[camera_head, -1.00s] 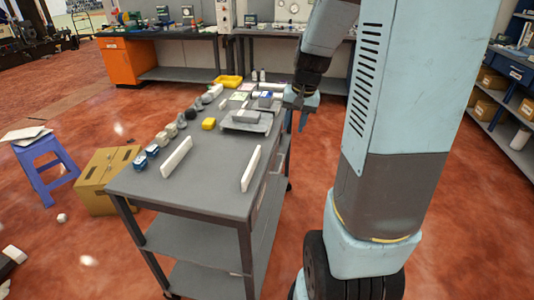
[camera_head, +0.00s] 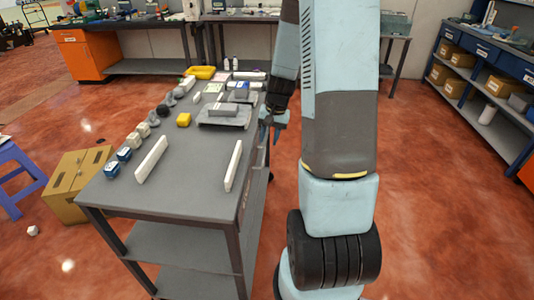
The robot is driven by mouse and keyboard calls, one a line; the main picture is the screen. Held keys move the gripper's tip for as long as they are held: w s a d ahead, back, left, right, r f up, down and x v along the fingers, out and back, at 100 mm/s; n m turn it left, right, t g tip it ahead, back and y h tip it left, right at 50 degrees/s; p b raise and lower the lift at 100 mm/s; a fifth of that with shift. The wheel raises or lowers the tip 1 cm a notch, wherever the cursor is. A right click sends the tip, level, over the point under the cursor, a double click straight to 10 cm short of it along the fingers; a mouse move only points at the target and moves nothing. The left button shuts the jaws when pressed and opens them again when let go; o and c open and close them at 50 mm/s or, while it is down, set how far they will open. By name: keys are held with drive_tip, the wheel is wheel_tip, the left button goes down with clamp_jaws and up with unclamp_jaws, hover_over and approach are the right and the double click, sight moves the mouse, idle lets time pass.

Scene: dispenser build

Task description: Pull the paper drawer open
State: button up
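Blue drawer fronts with pale labels (camera_head: 483,50) sit under the top of the shelf unit at the far right; all look shut. The grey cart's right side (camera_head: 249,190) also seems to have drawer fronts, seen at a steep angle. No label is readable, so I cannot tell which is the paper drawer. My gripper (camera_head: 274,133) hangs beside the cart's right edge, pointing down, apart from the blue drawers. It is small and partly dark, so I cannot tell whether its fingers are open. I see nothing held in it.
The grey cart (camera_head: 195,195) carries white bars, a grey tray (camera_head: 240,122) and several small parts. A cardboard box (camera_head: 75,185) and blue stool (camera_head: 15,180) stand to its left. Open red floor (camera_head: 445,200) lies to the right, before the shelf unit.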

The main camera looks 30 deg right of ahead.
sight(264, 158)
drive_tip(key=shift+w+a+f, duration=0.15)
drive_tip(key=shift+a+f, duration=0.05)
drive_tip(key=shift+f, duration=1.1)
drive_tip(key=shift+w+a+f, duration=0.1)
drive_tip(key=shift+a+f, duration=0.1)
drive_tip(key=shift+f, duration=1.05)
drive_tip(key=shift+w+a+f, duration=0.15)
drive_tip(key=shift+a+f, duration=0.05)
drive_tip(key=shift+f, duration=1.1)
drive_tip(key=shift+c, duration=0.2)
clamp_jaws()
